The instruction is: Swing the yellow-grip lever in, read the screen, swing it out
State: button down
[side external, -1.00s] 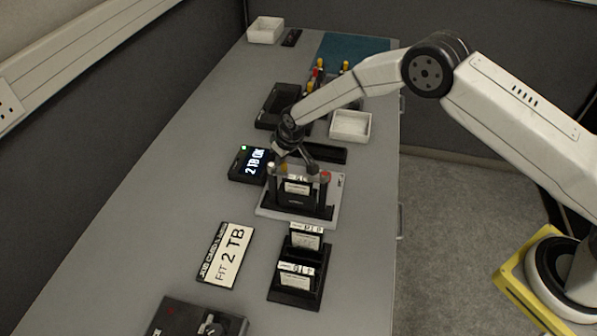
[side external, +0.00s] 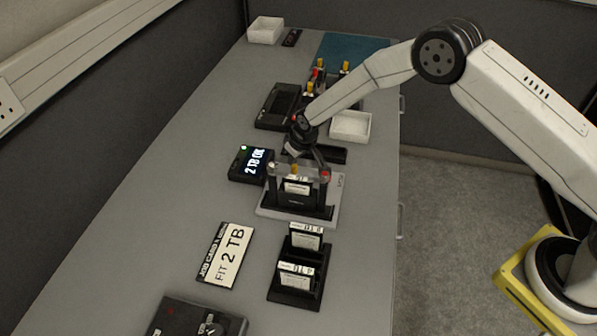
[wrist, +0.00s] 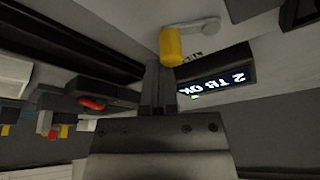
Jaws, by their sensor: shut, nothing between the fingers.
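The lever's yellow grip (side external: 295,168) is at the upper edge of the dock (side external: 330,212), between its posts. It also shows large in the wrist view (wrist: 171,46), on its pale arm. A drive with a white label (side external: 297,187) stands upright in the dock. The small black screen (side external: 256,162) left of the dock is lit and reads "2 TB OK"; it also shows in the wrist view (wrist: 217,82). My gripper (side external: 318,163) is shut and empty, its fingertips (wrist: 158,70) close beside the yellow grip. I cannot tell whether they touch it.
A sign reading "FIT 2 TB" (side external: 226,255) lies in front left. A black rack (side external: 296,290) holds labelled drives in front. The bench's left side is clear.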

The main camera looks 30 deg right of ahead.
jog(key=shift+w+d, duration=0.1)
jog(key=shift+d, duration=0.1)
jog(key=shift+w+d, duration=0.1)
jog(key=shift+d, duration=0.4)
jog(key=shift+r, duration=0.15)
dwell(0.5)
jog(key=a+v, duration=0.2)
jog(key=v, duration=0.7)
jog(key=shift+r, duration=0.35)
